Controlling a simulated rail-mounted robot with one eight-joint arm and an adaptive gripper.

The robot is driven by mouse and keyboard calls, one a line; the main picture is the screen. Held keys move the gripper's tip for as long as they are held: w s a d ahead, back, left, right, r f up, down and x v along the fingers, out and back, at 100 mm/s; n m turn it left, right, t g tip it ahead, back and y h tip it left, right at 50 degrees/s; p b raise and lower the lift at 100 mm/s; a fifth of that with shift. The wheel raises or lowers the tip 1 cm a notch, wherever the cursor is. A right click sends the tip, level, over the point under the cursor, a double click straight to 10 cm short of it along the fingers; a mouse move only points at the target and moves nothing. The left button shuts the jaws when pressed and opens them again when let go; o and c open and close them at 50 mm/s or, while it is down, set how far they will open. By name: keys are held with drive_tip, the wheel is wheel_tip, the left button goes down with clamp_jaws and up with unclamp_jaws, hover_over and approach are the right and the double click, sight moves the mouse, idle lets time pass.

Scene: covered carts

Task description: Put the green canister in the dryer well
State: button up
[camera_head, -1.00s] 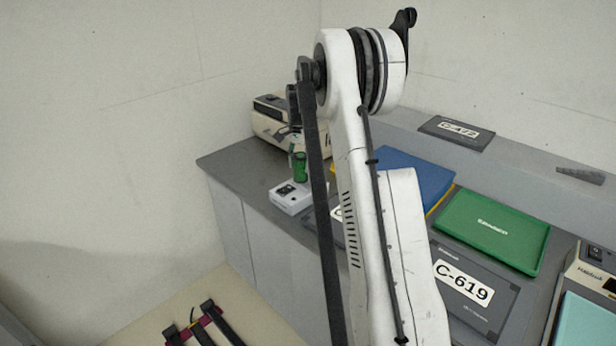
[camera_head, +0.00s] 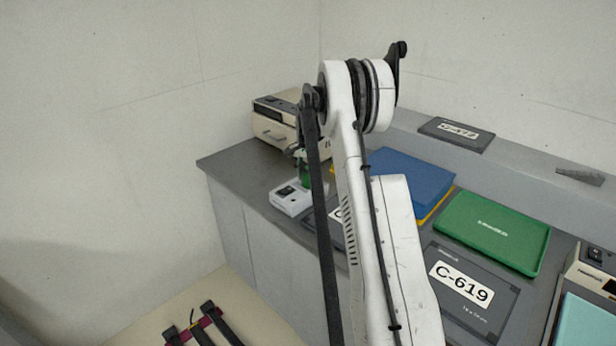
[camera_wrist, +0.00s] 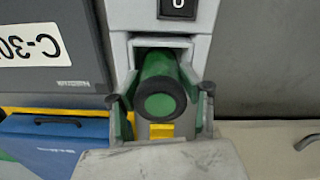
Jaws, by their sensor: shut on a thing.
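The green canister (camera_wrist: 160,78) is between the fingers of my gripper (camera_wrist: 160,112) in the wrist view, its dark-rimmed end toward the camera. Its far end lines up with the square opening, the dryer well (camera_wrist: 136,52), in a pale box with a black switch. I cannot tell how deep the far end sits in the well. In the head view the pale dryer (camera_head: 289,203) stands near the counter's left front edge. A sliver of the green canister (camera_head: 304,174) shows just above and behind it, mostly hidden by my arm.
A beige machine (camera_head: 274,130) stands at the back left of the counter. A blue lid (camera_head: 408,178), a green tray (camera_head: 493,231) and a dark C-619 cover (camera_head: 458,315) lie to the right. My arm hides part of the counter.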

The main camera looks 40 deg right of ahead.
drive_tip(key=shift+f, duration=0.15)
drive_tip(key=o, duration=1.3)
drive_tip(key=shift+c, duration=0.2)
